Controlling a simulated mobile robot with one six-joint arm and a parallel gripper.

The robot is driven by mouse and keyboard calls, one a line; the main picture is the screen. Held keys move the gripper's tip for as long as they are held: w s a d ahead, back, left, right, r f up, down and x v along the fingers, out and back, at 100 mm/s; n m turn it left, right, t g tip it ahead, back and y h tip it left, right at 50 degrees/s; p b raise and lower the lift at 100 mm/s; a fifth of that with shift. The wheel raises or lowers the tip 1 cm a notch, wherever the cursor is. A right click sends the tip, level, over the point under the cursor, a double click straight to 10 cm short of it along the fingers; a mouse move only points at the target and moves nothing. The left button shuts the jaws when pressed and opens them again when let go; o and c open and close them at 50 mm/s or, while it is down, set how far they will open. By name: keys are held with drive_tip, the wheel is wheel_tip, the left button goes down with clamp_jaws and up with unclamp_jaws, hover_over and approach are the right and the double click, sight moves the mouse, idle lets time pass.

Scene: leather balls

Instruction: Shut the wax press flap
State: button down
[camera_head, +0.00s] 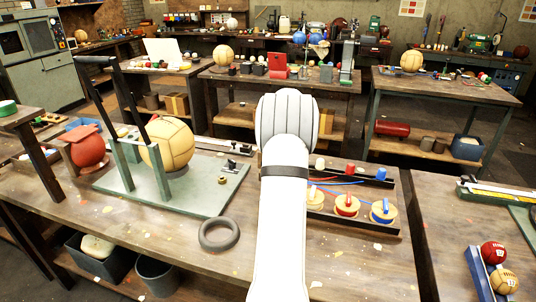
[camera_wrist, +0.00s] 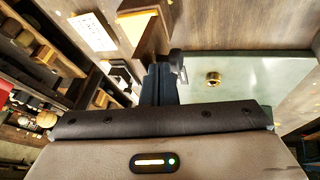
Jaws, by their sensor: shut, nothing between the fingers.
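I cannot single out the wax press or its flap for certain. A green base plate (camera_head: 205,199) on the near bench carries an upright frame with two long dark levers (camera_head: 95,100) and a tan ball (camera_head: 167,144). In the wrist view a pale green panel (camera_wrist: 235,62) with a round brass piece (camera_wrist: 213,78) lies right of my gripper (camera_wrist: 160,86). I cannot tell whether this is the same plate. My gripper's dark fingers are shut and empty, close to the panel's left edge; contact is unclear. In the head view my white arm hides the gripper.
A dark ring (camera_head: 219,234) lies in front of the plate. A red ball (camera_head: 88,150) is left of it. A tray with thread spools (camera_head: 347,206) is right of my arm. A side bench holds a blue ball rack (camera_head: 487,278). Further benches stand behind, with floor between.

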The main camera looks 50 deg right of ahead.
drive_tip(key=shift+w+d+r+y+p, duration=0.1)
drive_tip(key=shift+d+y+p, duration=0.1)
drive_tip(key=shift+y+p, duration=0.25)
drive_tip(key=shift+w+d+r+p, duration=0.1)
drive_tip(key=shift+d+p, duration=0.05)
drive_tip(key=shift+p, duration=0.35)
drive_tip(key=shift+w+d+g+y+p, duration=0.35)
drive_tip(key=shift+d+g+y+p, duration=0.15)
drive_tip(key=shift+d+p, duration=0.4)
drive_tip(key=shift+w+d+f+b, duration=0.3)
drive_tip(key=shift+d+b, duration=0.1)
drive_tip(key=shift+d, duration=0.2)
drive_tip(key=shift+w+d+f+b, duration=0.25)
drive_tip(key=shift+d+b, duration=0.1)
drive_tip(key=shift+d, duration=0.2)
drive_tip(key=shift+w+d+f+b, duration=0.25)
drive_tip(key=shift+w+d, duration=0.05)
drive_tip(key=shift+d, duration=0.15)
drive_tip(key=shift+w+d+f+b, duration=0.2)
drive_tip(key=shift+w+d+b, duration=0.1)
drive_tip(key=shift+d, duration=0.1)
drive_tip(key=shift+w+d+f, duration=0.25)
drive_tip(key=shift+d+f, duration=0.2)
drive_tip(key=shift+d, duration=0.05)
drive_tip(key=shift+w+d+f+b, duration=0.3)
drive_tip(key=shift+d+f, duration=0.2)
drive_tip(key=shift+f, duration=0.35)
drive_tip(key=shift+w+d+f+b, duration=0.25)
drive_tip(key=shift+d+f, duration=0.25)
drive_tip(key=shift+f, duration=0.3)
